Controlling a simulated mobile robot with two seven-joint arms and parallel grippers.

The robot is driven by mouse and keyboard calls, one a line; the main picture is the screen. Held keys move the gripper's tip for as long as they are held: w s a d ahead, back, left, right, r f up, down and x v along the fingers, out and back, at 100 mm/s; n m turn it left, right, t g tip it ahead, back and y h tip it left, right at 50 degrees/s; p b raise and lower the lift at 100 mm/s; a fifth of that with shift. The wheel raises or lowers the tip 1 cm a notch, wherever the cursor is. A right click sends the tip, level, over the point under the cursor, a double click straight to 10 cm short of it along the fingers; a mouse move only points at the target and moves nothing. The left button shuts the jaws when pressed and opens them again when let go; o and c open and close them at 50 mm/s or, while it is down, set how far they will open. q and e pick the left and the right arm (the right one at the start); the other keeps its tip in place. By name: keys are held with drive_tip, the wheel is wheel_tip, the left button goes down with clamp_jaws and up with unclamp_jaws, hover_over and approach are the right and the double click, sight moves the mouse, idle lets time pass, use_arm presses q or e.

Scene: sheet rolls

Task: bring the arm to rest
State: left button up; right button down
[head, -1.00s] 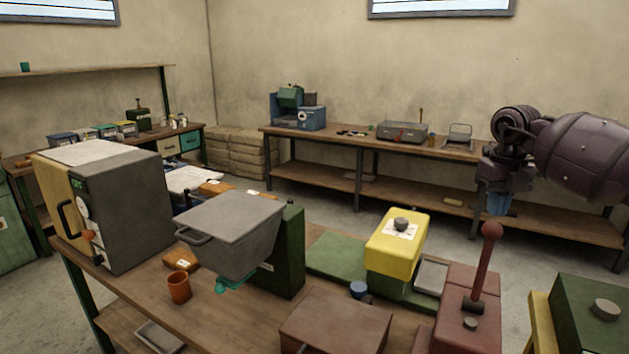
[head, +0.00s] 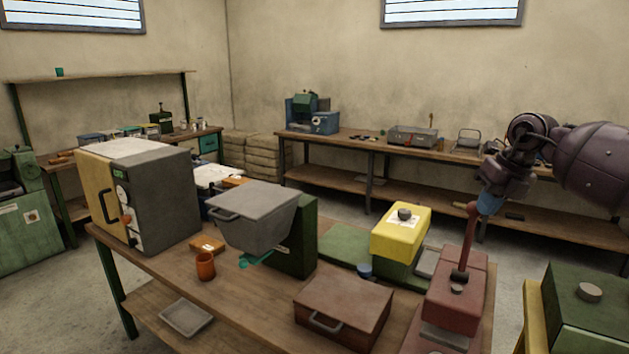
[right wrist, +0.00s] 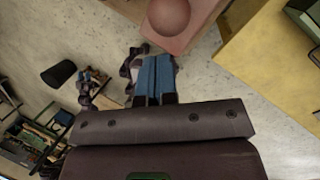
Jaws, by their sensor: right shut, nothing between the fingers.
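My right arm comes in from the right in the head view. Its gripper (head: 488,203) has blue fingers that point down and are closed together with nothing between them. In the picture it lies just beside the top of the dark red lever (head: 467,240); I cannot tell whether they touch. In the right wrist view the blue fingers (right wrist: 155,80) lie side by side, below a reddish block with a round knob (right wrist: 170,16). My left gripper is not seen.
The wooden bench (head: 240,310) holds a grey oven-like box (head: 165,200), a grey hopper (head: 250,215), a yellow-topped box (head: 400,235), a brown case (head: 343,305) and the red lever press (head: 455,300). A green box (head: 590,305) stands at right. Floor shows behind the bench.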

drive_tip(key=a+r+n+t+y, duration=0.1)
drive_tip(key=a+r+t+y, duration=0.1)
drive_tip(key=a+r+y, duration=0.45)
drive_tip(key=a+r+n+t+y, duration=0.1)
drive_tip(key=a+y, duration=0.2)
drive_tip(key=a, duration=0.7)
drive_tip(key=s+a+f+m+t+y, duration=0.1)
drive_tip(key=a+f+m+t+y, duration=0.2)
drive_tip(key=a+m+t+y, duration=0.4)
drive_tip(key=s+d+f+m+t+h, duration=0.25)
drive_tip(key=f+m+h, duration=0.25)
drive_tip(key=f+m, duration=0.3)
drive_tip(key=s+d+f+m+t+h, duration=0.1)
drive_tip(key=s+d+f+m+h, duration=0.35)
drive_tip(key=f+m, duration=0.35)
drive_tip(key=s+d+f+m+t+h, duration=0.1)
drive_tip(key=s+d+f+m+h, duration=0.2)
drive_tip(key=f+m+h, duration=0.35)
drive_tip(key=s+d+f+m+g+h, duration=0.1)
drive_tip(key=s+f+m, duration=0.3)
drive_tip(key=s+f, duration=0.8)
drive_tip(key=s+d+f+m+g+h, duration=0.2)
drive_tip(key=s+d+f+m+g, duration=0.2)
drive_tip(key=s+f, duration=0.8)
drive_tip(key=shift+s+d+f+m, duration=0.15)
drive_tip(key=shift+s+d+m, duration=0.2)
drive_tip(key=shift+s, duration=0.25)
drive_tip(key=shift+h, duration=0.25)
